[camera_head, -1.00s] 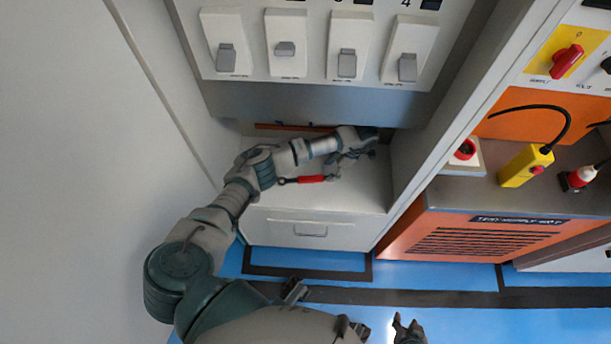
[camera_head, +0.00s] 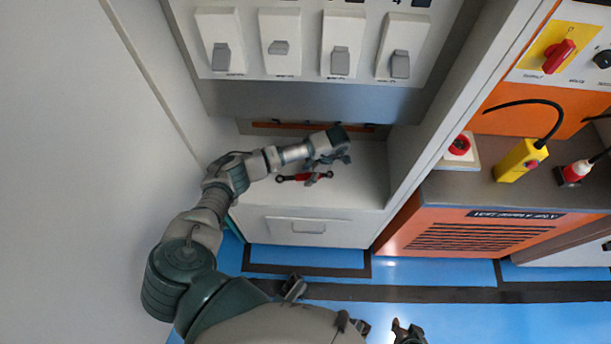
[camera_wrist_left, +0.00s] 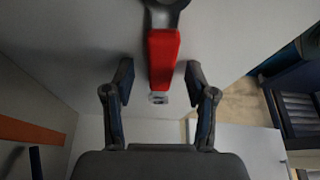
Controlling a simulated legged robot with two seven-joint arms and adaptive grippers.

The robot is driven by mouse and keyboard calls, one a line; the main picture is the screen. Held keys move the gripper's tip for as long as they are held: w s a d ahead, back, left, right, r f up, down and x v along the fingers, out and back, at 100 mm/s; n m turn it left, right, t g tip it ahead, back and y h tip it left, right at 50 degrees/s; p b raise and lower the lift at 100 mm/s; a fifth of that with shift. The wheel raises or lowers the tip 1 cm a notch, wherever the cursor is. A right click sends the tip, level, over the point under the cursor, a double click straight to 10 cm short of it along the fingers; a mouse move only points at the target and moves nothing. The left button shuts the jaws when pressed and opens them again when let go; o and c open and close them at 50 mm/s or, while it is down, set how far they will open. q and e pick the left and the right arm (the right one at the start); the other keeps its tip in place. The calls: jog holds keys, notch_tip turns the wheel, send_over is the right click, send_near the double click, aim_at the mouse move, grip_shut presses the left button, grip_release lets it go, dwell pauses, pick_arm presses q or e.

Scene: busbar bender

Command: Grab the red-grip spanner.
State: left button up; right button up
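The red-grip spanner lies on the white shelf (camera_head: 250,200) inside the cabinet. Its red grip (camera_head: 299,177) shows in the head view, partly covered by my left gripper (camera_head: 314,172). Its dark ends stick out to both sides. In the left wrist view the red grip (camera_wrist_left: 163,55) points down between the open fingers of my left gripper (camera_wrist_left: 160,75), with a gap on each side. One dark ring end shows at the top. What looks like my right gripper (camera_head: 408,332) is at the bottom edge, mostly cut off.
Breaker switches (camera_head: 340,45) hang on the panel above the shelf. The cabinet's side walls bound the shelf left and right. A drawer front (camera_head: 310,226) is below it. An orange unit (camera_head: 470,233) with a yellow control box (camera_head: 520,160) stands at the right.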

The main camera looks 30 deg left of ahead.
pick_arm(q)
jog(key=shift+d, duration=0.4)
jog(key=shift+a+f, duration=0.1)
jog(key=shift+a, duration=0.2)
jog(key=shift+c, duration=0.7)
jog(key=shift+a, duration=0.25)
jog(key=c, duration=0.8)
jog(key=shift+s+f, duration=0.1)
grip_shut()
jog(key=shift+d, duration=0.2)
jog(key=shift+d, duration=0.1)
